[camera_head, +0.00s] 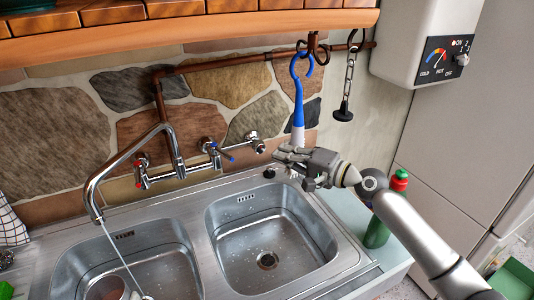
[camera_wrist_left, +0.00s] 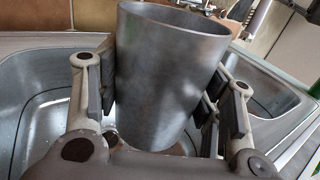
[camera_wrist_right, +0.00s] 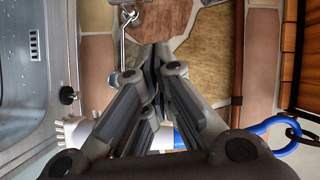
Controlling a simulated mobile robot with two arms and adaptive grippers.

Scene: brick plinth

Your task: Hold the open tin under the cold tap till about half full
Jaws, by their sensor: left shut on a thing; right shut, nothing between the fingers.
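The open tin (camera_wrist_left: 165,85), a plain grey metal cylinder, stands nearly upright between the fingers of my left gripper (camera_wrist_left: 160,75), which is shut on it over the sink. In the head view a round rim that looks like the tin (camera_head: 105,289) shows at the bottom edge, in the left basin. A thin water stream (camera_head: 122,255) runs from the spout (camera_head: 97,212) and comes down right of that rim. The water level inside is hidden. The blue-marked cold tap (camera_head: 225,154) is on the wall pipe. My right gripper (camera_head: 282,154) is shut and empty, right of the taps.
The red-marked tap (camera_head: 141,160) is at the left of the mixer. The right basin (camera_head: 310,235) is empty. A green bottle with a red cap (camera_head: 377,232) stands by my right arm.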

